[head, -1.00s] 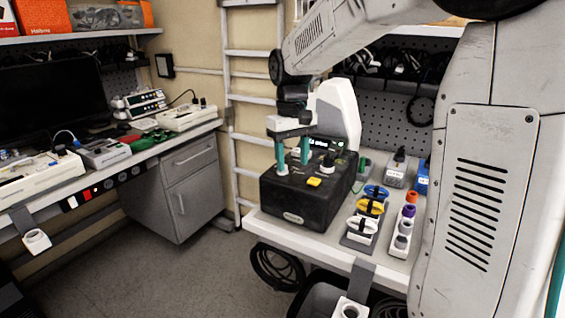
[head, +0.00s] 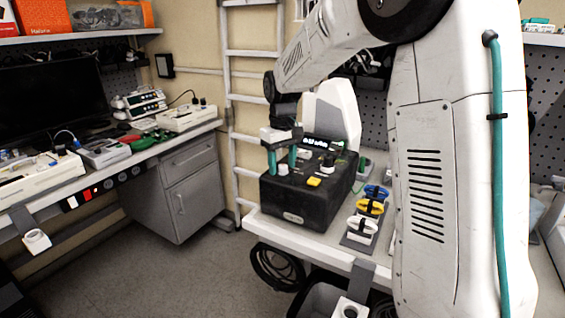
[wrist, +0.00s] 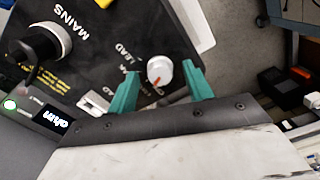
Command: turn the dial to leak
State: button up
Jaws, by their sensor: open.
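The dial is a small white round knob with an orange pointer mark, seen in the wrist view (wrist: 160,70) on the black top of a tester (wrist: 90,60). In the wrist view the orange mark is on the knob's lower side. The word LEAD is printed left of the knob; other lettering is partly hidden by a finger. My gripper (wrist: 159,70) is open, its teal fingers on either side of the knob with gaps showing. In the head view my gripper (head: 281,165) reaches down over the black tester (head: 305,205), with the white dial (head: 283,170) between its fingers.
A larger MAINS knob (wrist: 47,45) is on the same panel, with a small lit screen (wrist: 50,119) nearby. A yellow piece (head: 314,183) is on the tester's top. Blue, yellow and white clamps (head: 370,207) stand to the right. A white upright unit (head: 335,112) stands behind.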

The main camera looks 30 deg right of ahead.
jog(key=c, duration=1)
jog(key=m, duration=0.4)
jog(key=shift+m, duration=2.4)
jog(key=o, duration=1)
